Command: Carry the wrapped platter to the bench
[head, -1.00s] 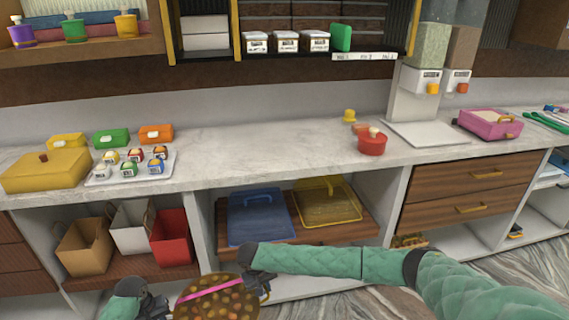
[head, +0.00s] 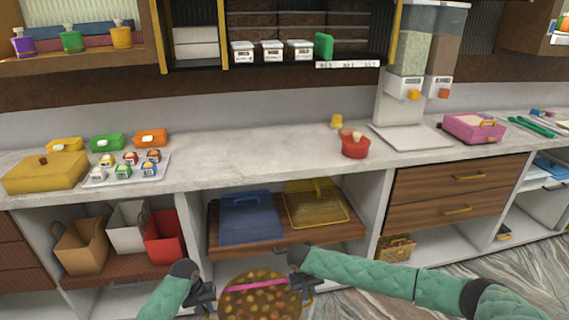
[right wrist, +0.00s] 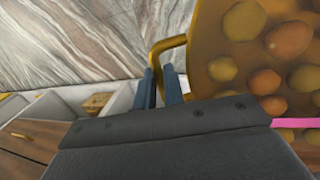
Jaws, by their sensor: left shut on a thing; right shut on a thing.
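The wrapped platter (head: 262,303) is round and brown with orange and tan pieces and a pink ribbon across it. It is held between my two grippers at the bottom of the head view, in front of the counter. My left gripper (head: 207,300) is shut at its left side. My right gripper (head: 304,284) is shut at its right side. In the right wrist view the fingers (right wrist: 163,85) of that gripper close on the platter's brass handle (right wrist: 160,48). The platter's lower part is cut off by the head view's edge. No separate bench can be made out.
The counter (head: 260,140) runs across the view, with a yellow box (head: 45,173), a tray of small jars (head: 125,172), a red pot (head: 355,147) and a pink box (head: 474,128) on it. The counter's middle is mostly clear. Blue (head: 249,220) and yellow (head: 316,204) lidded trays sit on a shelf below.

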